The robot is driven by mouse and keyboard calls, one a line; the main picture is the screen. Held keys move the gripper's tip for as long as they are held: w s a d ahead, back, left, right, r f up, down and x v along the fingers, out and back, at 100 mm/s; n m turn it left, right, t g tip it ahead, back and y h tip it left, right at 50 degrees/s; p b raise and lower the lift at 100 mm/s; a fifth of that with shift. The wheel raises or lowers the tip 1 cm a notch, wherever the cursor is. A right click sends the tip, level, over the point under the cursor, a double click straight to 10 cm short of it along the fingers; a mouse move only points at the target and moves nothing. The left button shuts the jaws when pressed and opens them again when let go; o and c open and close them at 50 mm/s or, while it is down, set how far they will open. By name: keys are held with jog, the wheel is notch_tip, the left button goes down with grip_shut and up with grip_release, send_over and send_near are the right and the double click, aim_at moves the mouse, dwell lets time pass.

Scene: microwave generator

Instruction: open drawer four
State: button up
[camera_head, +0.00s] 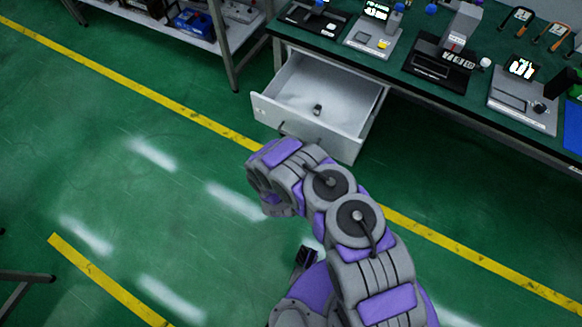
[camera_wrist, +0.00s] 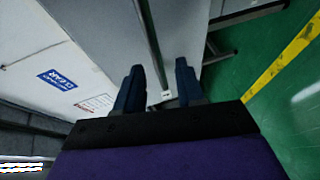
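A light grey drawer (camera_head: 312,137) under the green-topped bench stands pulled out in the head view, with a small dark object (camera_head: 317,109) inside. A dark handle (camera_head: 284,128) shows at its front, just above the end of my arm. My gripper's fingers are hidden by the wrist in the head view. In the wrist view my gripper (camera_wrist: 160,88) has two dark blue fingers apart, with a clear gap. A thin dark bar (camera_wrist: 151,38) runs down to the gap between them; I cannot tell if the fingers touch it. No drawer number is readable.
The bench top (camera_head: 334,47) carries several devices and tools. A shelf with a blue box (camera_head: 196,22) stands at the upper left. The green floor (camera_head: 110,140) with yellow lines is clear left of my arm. The wrist view shows a white panel with a blue label (camera_wrist: 57,80).

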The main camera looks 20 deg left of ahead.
jog(key=p+v, duration=0.4)
jog(key=v, duration=0.8)
jog(key=shift+s+d, duration=0.15)
jog(key=shift+s, duration=0.15)
jog(key=shift+f, duration=0.1)
